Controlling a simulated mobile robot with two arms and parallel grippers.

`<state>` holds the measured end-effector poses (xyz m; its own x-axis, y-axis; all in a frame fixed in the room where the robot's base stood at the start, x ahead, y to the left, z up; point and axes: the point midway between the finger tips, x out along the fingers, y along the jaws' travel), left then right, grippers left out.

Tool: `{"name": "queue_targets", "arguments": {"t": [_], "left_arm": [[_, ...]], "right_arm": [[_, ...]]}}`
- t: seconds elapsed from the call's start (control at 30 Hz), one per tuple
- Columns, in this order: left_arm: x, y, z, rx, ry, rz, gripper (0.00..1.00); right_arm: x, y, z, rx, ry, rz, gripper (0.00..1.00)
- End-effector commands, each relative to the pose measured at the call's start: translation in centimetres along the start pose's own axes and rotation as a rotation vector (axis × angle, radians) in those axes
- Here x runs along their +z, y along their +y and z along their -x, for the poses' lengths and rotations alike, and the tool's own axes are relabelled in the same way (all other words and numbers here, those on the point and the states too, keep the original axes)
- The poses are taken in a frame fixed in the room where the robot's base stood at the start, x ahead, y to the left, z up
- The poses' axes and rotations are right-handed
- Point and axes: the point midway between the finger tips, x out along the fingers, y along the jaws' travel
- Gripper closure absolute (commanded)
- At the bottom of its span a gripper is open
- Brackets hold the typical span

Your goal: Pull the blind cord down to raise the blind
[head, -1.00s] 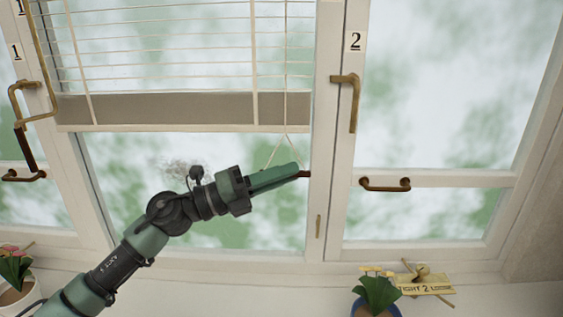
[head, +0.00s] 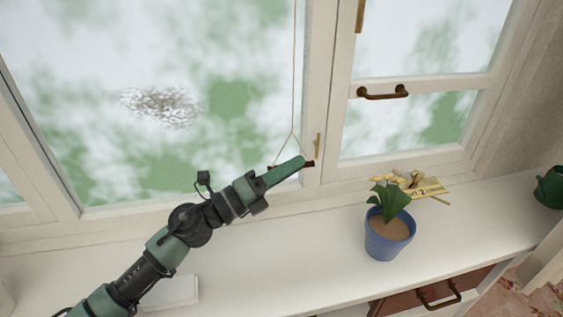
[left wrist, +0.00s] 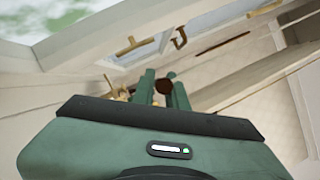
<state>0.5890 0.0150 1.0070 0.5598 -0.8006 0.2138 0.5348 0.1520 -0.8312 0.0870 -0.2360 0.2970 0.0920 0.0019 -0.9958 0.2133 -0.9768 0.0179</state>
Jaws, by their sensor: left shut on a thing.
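The thin pale blind cord (head: 294,80) hangs down in front of the window beside the frame post and splits into two strands just above my left gripper (head: 297,165). In the left wrist view the round brown end of the pull (left wrist: 164,87) shows between the two green fingers (left wrist: 163,83). The blind itself is outside both views now. My right gripper is not in view.
A white sill (head: 245,255) runs below the window. A green watering can (head: 550,187) is at the far right. A brown handle (head: 382,92) is on the right window.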

Motion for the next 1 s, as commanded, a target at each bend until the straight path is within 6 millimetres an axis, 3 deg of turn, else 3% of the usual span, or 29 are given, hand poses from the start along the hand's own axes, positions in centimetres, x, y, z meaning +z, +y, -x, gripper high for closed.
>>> {"name": "queue_targets", "arguments": {"t": [0.2, 0.23, 0.3, 0.67, 0.83, 1.0], "left_arm": [[-0.3, 0.3, 0.1, 0.006, 0.004, 0.004, 1.00], [-0.3, 0.3, 0.1, 0.006, 0.004, 0.004, 0.81], [-0.2, 0.3, 0.1, 0.005, 0.003, 0.003, 0.65], [0.2, -0.2, -0.1, 0.001, 0.000, -0.001, 0.65], [1.5, -2.3, -0.6, 0.001, 0.000, -0.007, 0.65], [3.8, -6.0, -1.5, -0.001, 0.001, -0.009, 0.65]], "right_arm": [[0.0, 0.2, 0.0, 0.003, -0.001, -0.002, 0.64], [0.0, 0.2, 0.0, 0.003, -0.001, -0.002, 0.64], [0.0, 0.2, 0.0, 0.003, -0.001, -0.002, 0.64], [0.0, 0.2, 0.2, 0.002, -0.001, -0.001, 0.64], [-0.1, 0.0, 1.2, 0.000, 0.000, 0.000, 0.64], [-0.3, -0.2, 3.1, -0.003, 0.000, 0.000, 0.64]]}}
